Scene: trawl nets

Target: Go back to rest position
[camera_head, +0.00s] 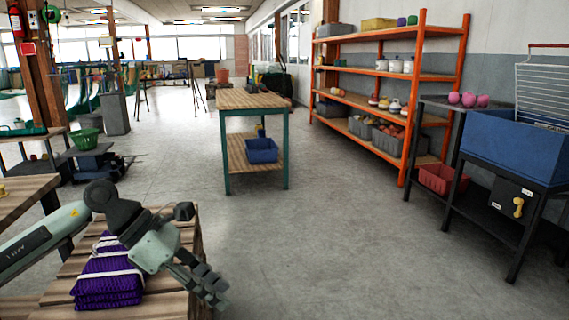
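My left gripper (214,288) hangs over the right edge of a slatted wooden stand (185,300) at the lower left. Its fingers point down and to the right. They hold nothing that I can see, but the angle does not show whether they are open or shut. A folded purple net bundle (108,280) with white bands lies on the stand, left of the gripper and apart from its fingers. My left arm passes over part of the bundle and hides it. My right gripper is not in view.
A wooden-topped bench (250,98) with a blue bin (262,151) on its lower shelf stands ahead. An orange shelf rack (462,62) and a blue tub (515,145) on a black stand line the right. A table (22,192) edges the left. The middle floor is clear.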

